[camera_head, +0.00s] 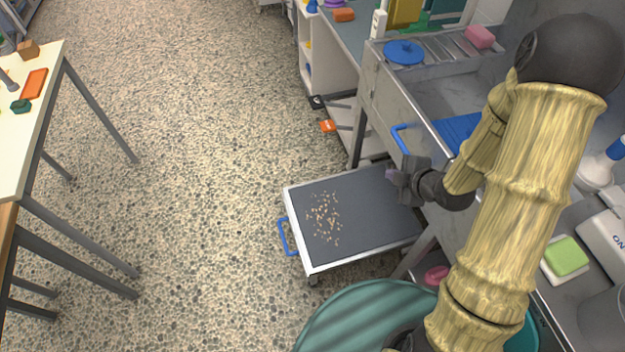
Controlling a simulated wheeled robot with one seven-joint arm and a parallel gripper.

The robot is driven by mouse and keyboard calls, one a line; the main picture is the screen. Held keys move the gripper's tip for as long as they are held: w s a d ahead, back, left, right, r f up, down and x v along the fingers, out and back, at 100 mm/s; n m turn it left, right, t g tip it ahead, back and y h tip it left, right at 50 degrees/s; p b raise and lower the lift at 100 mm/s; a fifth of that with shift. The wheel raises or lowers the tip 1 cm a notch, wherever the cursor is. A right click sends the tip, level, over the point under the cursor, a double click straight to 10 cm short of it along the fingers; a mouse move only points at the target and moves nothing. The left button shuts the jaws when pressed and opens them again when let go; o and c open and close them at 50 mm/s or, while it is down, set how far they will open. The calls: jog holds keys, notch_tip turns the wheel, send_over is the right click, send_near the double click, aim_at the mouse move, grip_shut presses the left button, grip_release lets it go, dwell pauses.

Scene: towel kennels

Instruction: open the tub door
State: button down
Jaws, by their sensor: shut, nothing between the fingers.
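The steel tub (385,95) stands right of centre, with a blue bar handle (400,139) on its front side, which I take to be the tub door's handle. The door's outline is partly hidden by my arm, and the front looks closed. My gripper (392,176) is shut and empty. In the picture it is just below the blue handle, apart from it, and over the right edge of a low grey tray.
The low grey platform or tray (365,212) with a blue handle (286,238) and scattered crumbs juts out below the tub. A teal round container (350,318) stands in front. A table (38,125) is at left. The speckled floor between is clear.

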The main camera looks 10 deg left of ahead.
jog(key=s+a+f+n+y+b, duration=0.5)
jog(key=a+n+y, duration=0.3)
jog(key=n+y, duration=0.2)
jog(key=shift+s+f+b, duration=0.3)
jog(key=shift+s+f, duration=0.15)
jog(key=shift+f, duration=0.2)
jog(key=shift+a, duration=0.1)
jog(key=p+x, duration=0.1)
jog(key=x, duration=1.3)
jog(key=shift+r, duration=0.3)
jog(key=shift+w, duration=0.1)
jog(key=b+v, duration=0.1)
jog(key=v, duration=1.6)
jog(key=shift+d+f, duration=0.25)
jog(key=shift+f, duration=0.1)
